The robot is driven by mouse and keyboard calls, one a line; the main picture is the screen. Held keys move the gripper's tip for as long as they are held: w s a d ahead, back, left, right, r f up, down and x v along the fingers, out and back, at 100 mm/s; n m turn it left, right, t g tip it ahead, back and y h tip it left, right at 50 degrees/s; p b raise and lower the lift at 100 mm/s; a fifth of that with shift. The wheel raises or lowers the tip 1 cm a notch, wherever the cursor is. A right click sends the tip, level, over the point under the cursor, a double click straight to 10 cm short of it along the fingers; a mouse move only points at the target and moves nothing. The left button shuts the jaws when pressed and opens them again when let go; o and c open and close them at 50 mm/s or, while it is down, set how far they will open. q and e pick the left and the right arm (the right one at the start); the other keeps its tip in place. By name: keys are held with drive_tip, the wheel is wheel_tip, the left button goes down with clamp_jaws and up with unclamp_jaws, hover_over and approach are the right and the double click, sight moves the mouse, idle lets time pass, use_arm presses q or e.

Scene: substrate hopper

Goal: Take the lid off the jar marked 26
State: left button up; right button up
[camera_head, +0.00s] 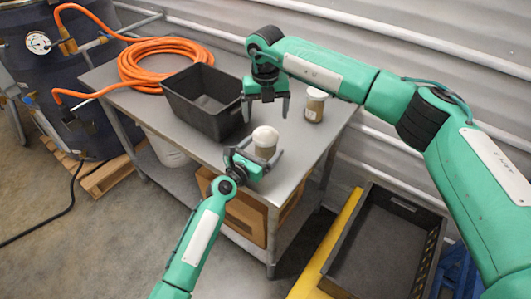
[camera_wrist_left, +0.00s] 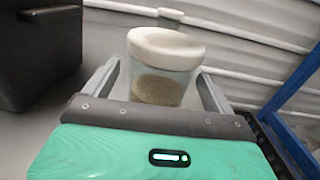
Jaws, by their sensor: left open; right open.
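A jar of brown substrate (camera_head: 264,152) with a white lid (camera_head: 265,134) stands on the metal table near its front edge. My left gripper (camera_head: 253,158) is open, with its fingers on either side of this jar. In the left wrist view the jar (camera_wrist_left: 160,88) and its lid (camera_wrist_left: 166,44) stand between the spread fingers, with gaps visible. A second lidded jar (camera_head: 315,106) stands farther back at the right; its top (camera_wrist_left: 170,13) shows behind the first. I cannot read a number on either jar. My right gripper (camera_head: 267,110) is open and empty, pointing down behind the near jar.
A black bin (camera_head: 205,101) stands on the table (camera_head: 165,118) left of the jars. An orange hose (camera_head: 160,58) lies coiled at the back left. A dark tray (camera_head: 378,250) is at the lower right beyond the table. Some tabletop between the jars is free.

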use_arm(q)
drive_tip(key=shift+x, duration=0.9)
